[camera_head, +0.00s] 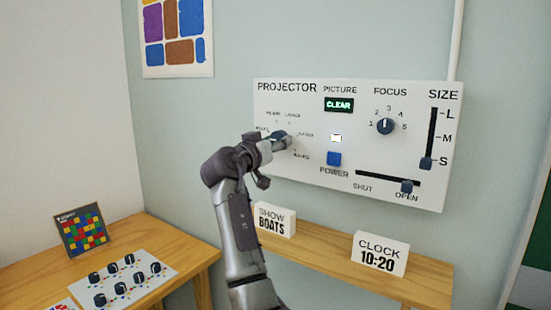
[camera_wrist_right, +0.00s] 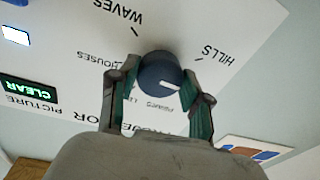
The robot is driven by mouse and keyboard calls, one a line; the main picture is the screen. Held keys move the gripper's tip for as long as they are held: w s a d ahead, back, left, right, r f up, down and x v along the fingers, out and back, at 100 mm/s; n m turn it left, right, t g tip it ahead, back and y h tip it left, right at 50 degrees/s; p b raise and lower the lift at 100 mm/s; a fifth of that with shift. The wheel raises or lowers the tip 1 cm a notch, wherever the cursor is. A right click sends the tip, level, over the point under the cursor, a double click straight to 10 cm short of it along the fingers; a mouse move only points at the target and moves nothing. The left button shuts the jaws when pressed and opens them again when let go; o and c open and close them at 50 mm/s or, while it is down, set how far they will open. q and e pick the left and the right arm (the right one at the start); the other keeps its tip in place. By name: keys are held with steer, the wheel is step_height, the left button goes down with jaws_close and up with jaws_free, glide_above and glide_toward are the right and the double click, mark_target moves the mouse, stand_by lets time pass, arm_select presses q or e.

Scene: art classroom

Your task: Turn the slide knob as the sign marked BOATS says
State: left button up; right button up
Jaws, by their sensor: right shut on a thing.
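The projector panel (camera_head: 300,177) is on the wall. My right gripper (camera_head: 284,140) is shut on the slide knob at its left side. In the right wrist view the gripper (camera_wrist_right: 160,95) has one finger on each side of the round dark blue slide knob (camera_wrist_right: 158,68). The knob's white mark points right and slightly down there, below the HILLS label. WAVES and HOUSES lie on the other side. Other labels are partly hidden by the fingers; I cannot read BOATS on the dial. The SHOW BOATS sign (camera_head: 273,221) stands on the shelf below. My left gripper is not in view.
The panel also has a picture display (camera_head: 339,105) reading CLEAR, a focus knob (camera_head: 385,126), a blue power button (camera_head: 334,159), a size slider (camera_head: 426,163) and a shutter slider (camera_head: 407,187) near OPEN.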

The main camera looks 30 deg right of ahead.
steer(key=shift+m+b, duration=1.05)
steer(key=shift+m, duration=0.25)
steer(key=o, duration=1.2)
steer(key=shift+d, duration=0.1)
steer(key=v, duration=1.2)
steer(key=shift+w+f, duration=0.1)
